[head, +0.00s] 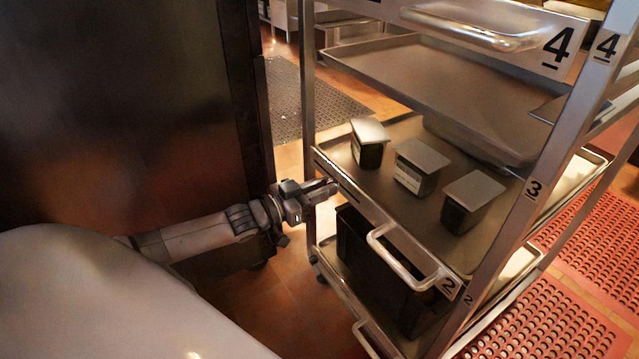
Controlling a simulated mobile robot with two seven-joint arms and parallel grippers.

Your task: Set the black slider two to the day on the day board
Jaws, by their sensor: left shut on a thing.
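My left gripper (332,186) is at the front rail of the rack's tray level two, near its left end. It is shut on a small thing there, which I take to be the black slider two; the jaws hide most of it. A narrow strip with fine pale marks (331,162) and a dark slot runs along this rail, and looks like the day board. Its day markings are too small to read. My right gripper is not in view.
Three lidded dark containers (370,145), (419,166), (471,202) stand on the tray behind the rail. A metal handle (405,262) juts out lower right of the gripper. A rack post (308,90) rises at left. A dark cabinet (130,100) stands further left.

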